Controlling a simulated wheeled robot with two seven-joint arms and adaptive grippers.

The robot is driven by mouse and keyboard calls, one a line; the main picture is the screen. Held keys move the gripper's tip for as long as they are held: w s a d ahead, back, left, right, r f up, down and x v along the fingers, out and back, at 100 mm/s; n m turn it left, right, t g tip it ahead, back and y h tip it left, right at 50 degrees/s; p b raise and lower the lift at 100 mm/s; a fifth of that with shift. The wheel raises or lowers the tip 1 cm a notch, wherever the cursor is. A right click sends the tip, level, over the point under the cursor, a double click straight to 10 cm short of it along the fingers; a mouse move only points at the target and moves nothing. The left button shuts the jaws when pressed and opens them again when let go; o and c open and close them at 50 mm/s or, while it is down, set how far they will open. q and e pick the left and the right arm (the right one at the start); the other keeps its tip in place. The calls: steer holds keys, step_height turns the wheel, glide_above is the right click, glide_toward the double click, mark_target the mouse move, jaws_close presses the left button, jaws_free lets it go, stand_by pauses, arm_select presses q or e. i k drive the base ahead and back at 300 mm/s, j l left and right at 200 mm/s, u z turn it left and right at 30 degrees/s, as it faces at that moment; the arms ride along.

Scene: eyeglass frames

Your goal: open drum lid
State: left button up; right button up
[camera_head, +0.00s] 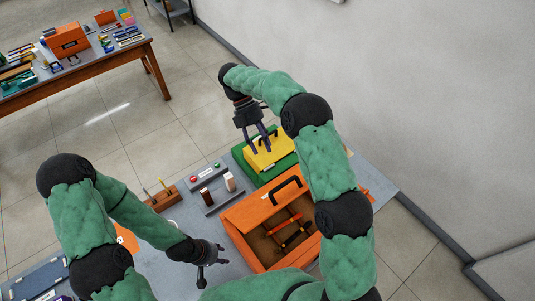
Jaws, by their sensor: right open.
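A yellow lid-like part (272,154) with a dark handle sits on a green base (282,170) at the back of the table. My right gripper (259,140) is open, pointing down at the yellow part, with its fingers close to the handle. Contact cannot be told. An orange box (236,217) stands nearer, with a black handle (286,188) and a brown inside (268,247) holding dark and orange bars. Which one is the drum is not clear. My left gripper (211,266) is low beside the orange box on its left, with nothing visible in it; its opening is unclear.
A grey tray (211,209) with a brown and a white block lies left of the green base. A small panel (206,172) with red and green buttons and a wooden holder (163,198) stand nearby. A wall closes off the right. Another cluttered table (110,52) stands back left.

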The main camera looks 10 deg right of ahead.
mark_target(250, 213)
steer(key=k, duration=1)
